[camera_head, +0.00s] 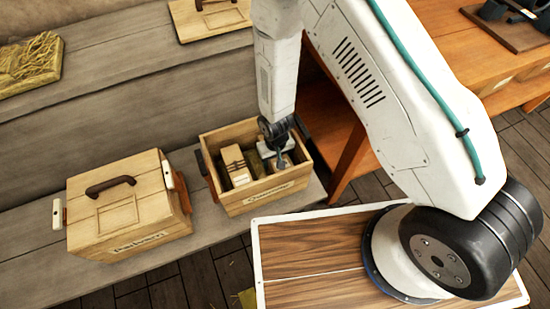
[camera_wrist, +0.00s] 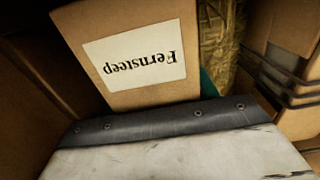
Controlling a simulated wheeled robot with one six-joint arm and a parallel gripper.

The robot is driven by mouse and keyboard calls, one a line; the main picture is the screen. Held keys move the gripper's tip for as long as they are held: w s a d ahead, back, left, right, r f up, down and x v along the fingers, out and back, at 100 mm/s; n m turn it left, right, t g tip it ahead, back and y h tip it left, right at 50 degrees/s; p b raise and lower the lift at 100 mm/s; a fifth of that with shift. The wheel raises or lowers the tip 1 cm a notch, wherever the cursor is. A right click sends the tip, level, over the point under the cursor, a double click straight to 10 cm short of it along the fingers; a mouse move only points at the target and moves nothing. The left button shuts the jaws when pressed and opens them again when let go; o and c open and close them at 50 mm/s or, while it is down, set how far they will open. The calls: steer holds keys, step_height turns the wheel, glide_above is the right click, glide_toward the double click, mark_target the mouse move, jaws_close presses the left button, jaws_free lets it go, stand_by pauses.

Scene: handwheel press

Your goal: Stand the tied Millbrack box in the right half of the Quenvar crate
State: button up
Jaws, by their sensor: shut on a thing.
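The open wooden Quenvar crate (camera_head: 266,199) stands on the grey bench, its label faint. A box with dark cords (camera_head: 235,166) stands in its left half; I cannot read a name on it. A corded box (camera_wrist: 270,82) also shows at the right of the wrist view. My gripper (camera_head: 277,156) reaches down into the crate's right half. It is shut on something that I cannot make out. A brown box labelled Fernsteep (camera_wrist: 150,60), upside down in the wrist view, stands just beyond a pale worn part with a dark riveted edge, which hides its bottom.
A lidded wooden crate (camera_head: 125,210) stands left of the open one. An orange wooden workbench (camera_head: 445,40) is at the right.

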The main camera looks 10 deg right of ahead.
steer(key=o, duration=1.1)
steer(key=shift+r, duration=3.95)
step_height(320, 180, up, 14)
steer(key=shift+f, duration=0.1)
